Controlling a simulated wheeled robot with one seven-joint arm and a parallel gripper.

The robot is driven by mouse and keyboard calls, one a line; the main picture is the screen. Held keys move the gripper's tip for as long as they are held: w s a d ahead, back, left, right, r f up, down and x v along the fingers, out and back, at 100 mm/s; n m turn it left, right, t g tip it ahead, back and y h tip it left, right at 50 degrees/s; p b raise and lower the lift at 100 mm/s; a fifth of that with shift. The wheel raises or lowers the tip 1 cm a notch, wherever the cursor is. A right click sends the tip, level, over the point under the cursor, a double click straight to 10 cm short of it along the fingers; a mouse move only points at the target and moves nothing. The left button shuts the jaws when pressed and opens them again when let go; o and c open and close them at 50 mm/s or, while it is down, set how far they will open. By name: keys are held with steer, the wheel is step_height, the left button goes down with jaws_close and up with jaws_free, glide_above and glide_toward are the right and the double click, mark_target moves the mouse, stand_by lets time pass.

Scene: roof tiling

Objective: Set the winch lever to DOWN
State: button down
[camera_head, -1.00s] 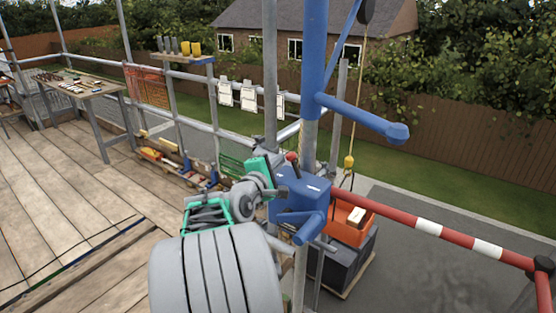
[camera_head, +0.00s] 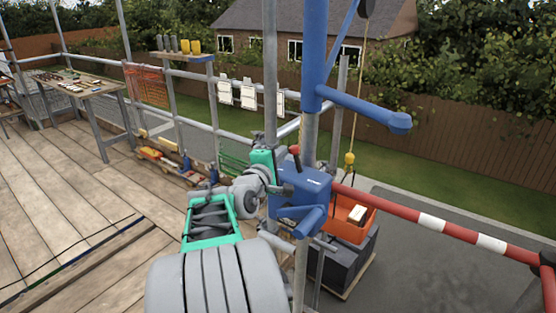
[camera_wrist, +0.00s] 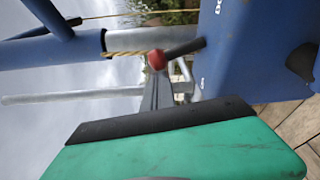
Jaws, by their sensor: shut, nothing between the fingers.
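The blue winch box (camera_head: 303,188) is mounted on the scaffold post, with a crank arm at its front. Its lever, a dark rod with a red knob (camera_head: 295,150), stands up from the top. In the wrist view the lever's red knob (camera_wrist: 157,60) and black rod show beside the blue box (camera_wrist: 245,60), which carries partly cut-off lettering. My gripper (camera_head: 284,188) is shut and empty, just left of the box. In the wrist view its narrow grey fingers (camera_wrist: 153,92) point towards the knob; I cannot tell whether they touch it.
The blue hoist column (camera_head: 314,60) rises above the winch. A red-and-white rail (camera_head: 432,222) runs to the right.

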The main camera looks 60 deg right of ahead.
steer(key=s+m+b, duration=0.1)
steer(key=m+b, duration=0.1)
steer(key=b, duration=0.1)
steer(key=s+m+h+b, duration=0.1)
steer(key=m+b, duration=0.1)
steer(key=b, duration=0.2)
steer(key=shift+s+a, duration=0.2)
steer(key=shift+s, duration=0.2)
steer(key=shift+s+r+m, duration=0.15)
steer(key=shift+r+m, duration=0.25)
steer(key=shift+r, duration=0.25)
steer(key=w+a+r, duration=0.2)
steer(key=w, duration=0.2)
steer(key=b, duration=0.2)
glide_toward(294, 148)
steer(key=w+a, duration=0.1)
steer(key=a, duration=0.1)
steer(key=w+a+r, duration=0.1)
steer(key=w+a, duration=0.1)
steer(key=shift+w+r, duration=0.1)
steer(key=shift+w, duration=0.05)
